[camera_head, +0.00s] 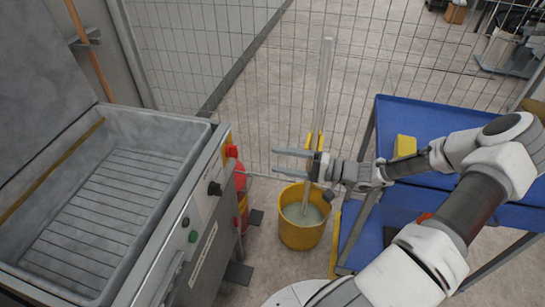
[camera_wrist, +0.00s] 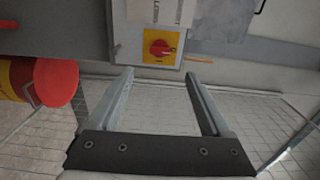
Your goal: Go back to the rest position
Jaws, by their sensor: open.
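My gripper (camera_head: 277,161) is open, its two grey fingers pointing left toward the machine in the head view. In the wrist view, the space between the fingers (camera_wrist: 158,78) is empty. A grey roller coater (camera_head: 178,238) with an open ribbed basin stands at the left. A red rotary switch on a yellow plate (camera_wrist: 161,48) lies beyond the fingertips in the wrist view, apart from them. My arm reaches in from the lower right, partly hiding the blue cart.
A yellow bucket (camera_head: 302,234) of pale liquid stands on the floor below my gripper. A pale upright pole (camera_head: 325,80) stands in it, close to my gripper. A blue cart (camera_head: 420,118) is at the right, a wire fence (camera_head: 260,80) behind.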

